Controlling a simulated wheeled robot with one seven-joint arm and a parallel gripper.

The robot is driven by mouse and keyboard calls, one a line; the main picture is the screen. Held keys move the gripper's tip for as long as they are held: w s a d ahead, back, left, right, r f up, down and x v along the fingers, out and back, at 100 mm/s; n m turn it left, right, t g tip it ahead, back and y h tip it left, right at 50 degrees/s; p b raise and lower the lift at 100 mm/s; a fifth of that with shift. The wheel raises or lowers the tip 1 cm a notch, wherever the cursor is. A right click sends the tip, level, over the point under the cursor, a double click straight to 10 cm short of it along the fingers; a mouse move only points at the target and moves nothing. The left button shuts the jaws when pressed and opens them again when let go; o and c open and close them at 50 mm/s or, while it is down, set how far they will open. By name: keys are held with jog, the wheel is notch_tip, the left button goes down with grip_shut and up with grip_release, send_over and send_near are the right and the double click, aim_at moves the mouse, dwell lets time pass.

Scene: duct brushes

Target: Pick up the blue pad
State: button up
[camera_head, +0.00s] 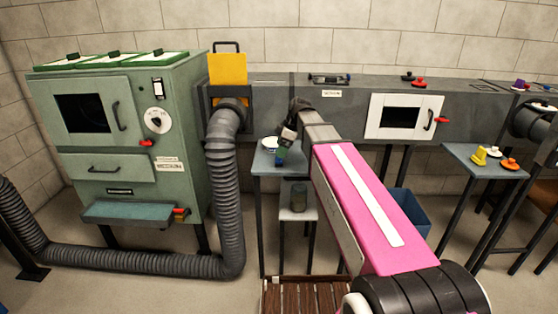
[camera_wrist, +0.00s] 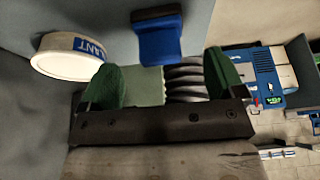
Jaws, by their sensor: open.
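A white tub with a blue label (camera_wrist: 65,58) stands left of the pad in the wrist view. The ribbed hose (camera_head: 222,150) and green cabinet (camera_head: 180,110) are left of my arm. A lower stand with a grey cup (camera_head: 298,197) is below; a side table (camera_head: 480,165) is right.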

jog(key=x, duration=0.5)
jog(key=c, duration=1)
